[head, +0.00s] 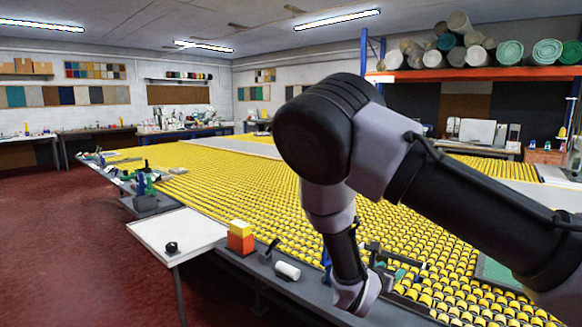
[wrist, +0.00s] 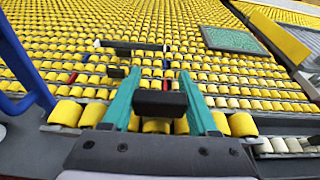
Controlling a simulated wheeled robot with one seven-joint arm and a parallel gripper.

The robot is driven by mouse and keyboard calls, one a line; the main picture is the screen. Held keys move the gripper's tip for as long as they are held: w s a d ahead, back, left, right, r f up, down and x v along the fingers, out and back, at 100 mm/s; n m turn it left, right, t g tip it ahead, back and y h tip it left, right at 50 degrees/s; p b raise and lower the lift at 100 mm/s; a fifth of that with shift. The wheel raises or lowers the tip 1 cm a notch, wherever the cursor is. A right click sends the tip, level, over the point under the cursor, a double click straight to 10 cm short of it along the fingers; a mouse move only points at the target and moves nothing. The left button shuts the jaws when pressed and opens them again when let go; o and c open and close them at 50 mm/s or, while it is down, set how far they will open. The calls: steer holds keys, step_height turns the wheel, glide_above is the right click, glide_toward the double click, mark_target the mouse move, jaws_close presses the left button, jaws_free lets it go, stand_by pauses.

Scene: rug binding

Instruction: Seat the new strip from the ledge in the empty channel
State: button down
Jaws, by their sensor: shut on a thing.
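My gripper (wrist: 160,85) has two teal fingers, closed on a dark block (wrist: 160,103) that sits between them, which I take to be the strip. A longer dark bar (wrist: 130,45) with a pale left end lies across the view just beyond the fingertips. I cannot tell whether bar and block are one piece. In the head view my gripper (head: 388,275) is low over the near edge of the yellow roller table (head: 220,190), with a dark bar beside its fingers. The empty channel cannot be made out clearly among the rollers. The ledge cannot be told either.
A white side table (head: 178,232) holds a small black knob (head: 171,247). A blue post (wrist: 22,70) stands left of my gripper. A green panel (wrist: 232,38) lies on the rollers.

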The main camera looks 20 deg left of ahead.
steer(key=w+d+r+m+g+h, duration=0.1)
steer(key=w+d+m+h, duration=0.1)
steer(key=d, duration=0.7)
steer(key=w+d+r+m+g+h, duration=0.2)
steer(key=w+d, duration=0.1)
steer(key=d, duration=0.7)
steer(key=w+d+r+m+g+h, duration=0.1)
steer(key=w+d+r+m+h, duration=0.1)
steer(key=d, duration=0.7)
steer(key=shift+w+d+r+g+h, duration=0.2)
steer(key=shift+w+g+h, duration=0.15)
steer(key=shift+w, duration=0.5)
